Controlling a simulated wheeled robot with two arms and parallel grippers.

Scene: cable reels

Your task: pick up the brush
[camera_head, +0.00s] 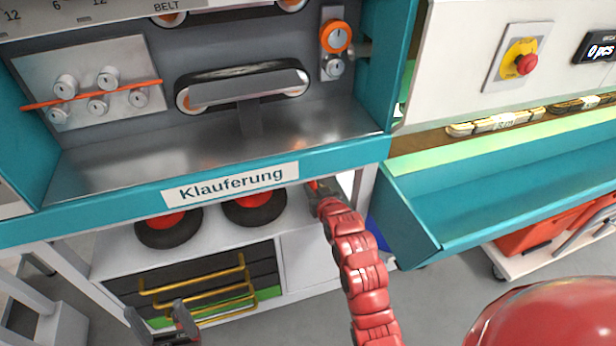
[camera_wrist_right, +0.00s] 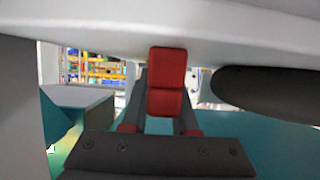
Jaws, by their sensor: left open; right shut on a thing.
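My right gripper (camera_head: 318,190) reaches under the front edge of the teal workbench, beside the "Klauferung" label, and its tips are partly hidden. In the right wrist view, the right gripper (camera_wrist_right: 165,110) is shut on a red blocky thing (camera_wrist_right: 167,68) that rises between its fingers, close under a pale surface. I cannot tell whether this red thing is the brush; no bristles show. My left gripper (camera_head: 162,325) is open and empty at the lower left, in front of the lower shelf.
Two black wheels with red hubs (camera_head: 253,206) stand on the shelf under the bench, left of my right gripper. Yellow bars (camera_head: 195,290) are below. A teal tray (camera_head: 490,185) juts out on the right. The "Klauferung" bench edge (camera_head: 140,205) overhangs the shelf.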

